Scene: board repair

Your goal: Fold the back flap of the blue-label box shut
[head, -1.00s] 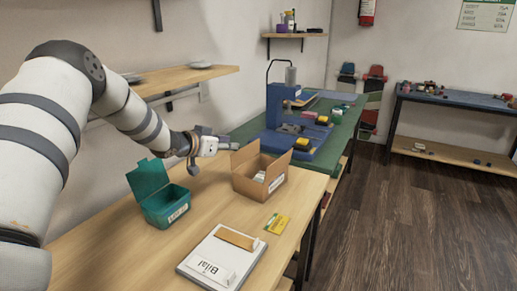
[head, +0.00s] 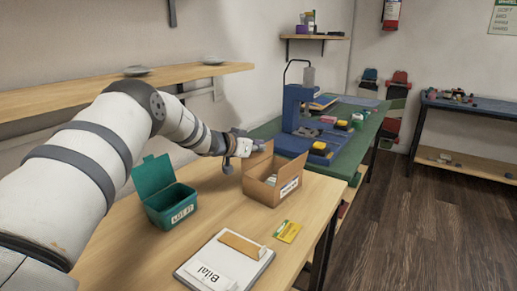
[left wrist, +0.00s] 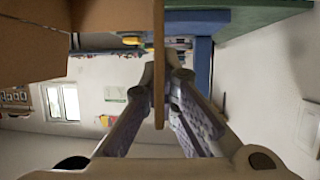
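The cardboard box (head: 262,194) stands open on the wooden table, with a pale label on its front right face; I cannot make out blue on it. Its raised back flap (head: 262,158) is on the left, and another flap (head: 294,168) stands up on the right. My left gripper (head: 247,148) is at the back flap's upper edge. In the left wrist view, the flap (left wrist: 159,60) shows edge-on between the converged fingertips (left wrist: 164,82), which appear closed on it. My right gripper is in neither view.
A teal box (head: 170,210) with its lid up stands left of the cardboard box. A clipboard (head: 205,270) and a yellow card (head: 287,231) lie in front. A blue press (head: 297,105) stands on the green mat behind.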

